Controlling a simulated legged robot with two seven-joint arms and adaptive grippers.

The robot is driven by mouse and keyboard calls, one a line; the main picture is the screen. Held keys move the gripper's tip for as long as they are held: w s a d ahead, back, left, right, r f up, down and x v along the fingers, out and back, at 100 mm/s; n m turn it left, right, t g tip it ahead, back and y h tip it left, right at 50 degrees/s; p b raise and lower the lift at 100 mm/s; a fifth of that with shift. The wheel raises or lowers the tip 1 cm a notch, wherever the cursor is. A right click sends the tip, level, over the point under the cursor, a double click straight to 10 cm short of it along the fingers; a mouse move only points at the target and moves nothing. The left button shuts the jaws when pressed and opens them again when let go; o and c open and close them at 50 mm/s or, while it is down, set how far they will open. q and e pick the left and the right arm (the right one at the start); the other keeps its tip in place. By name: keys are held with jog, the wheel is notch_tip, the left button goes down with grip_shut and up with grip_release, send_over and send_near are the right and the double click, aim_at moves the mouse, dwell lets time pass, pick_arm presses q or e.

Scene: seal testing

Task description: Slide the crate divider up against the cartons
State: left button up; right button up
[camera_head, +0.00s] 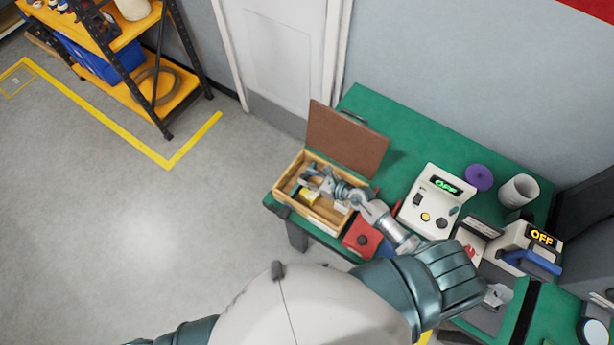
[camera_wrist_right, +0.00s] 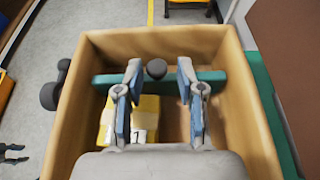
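The open wooden crate (camera_head: 283,183) sits at the left end of the green table; it fills the right wrist view (camera_wrist_right: 72,125). The teal divider (camera_wrist_right: 215,76) spans the crate near its far wall, with a dark round knob (camera_wrist_right: 156,69) at its middle. Yellow cartons (camera_wrist_right: 117,108) with white labels lie on the near side of the divider, partly behind a finger; a gap separates them. My right gripper (camera_wrist_right: 159,72) is open inside the crate, its fingers either side of the knob and apart from it. My left gripper (camera_wrist_right: 13,154) shows small at the left edge, fingers parted.
A brown lid (camera_head: 345,140) stands open behind the crate. A red box (camera_head: 362,237) and a white device (camera_head: 432,203) reading OFF stand to the right on the green table (camera_head: 400,130). A purple disc (camera_head: 479,177) and a white cylinder (camera_head: 518,191) are farther back.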

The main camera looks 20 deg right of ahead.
jog(key=shift+a, duration=0.1)
jog(key=shift+s, duration=0.1)
jog(key=v, duration=1.2)
jog(key=shift+c, duration=0.2)
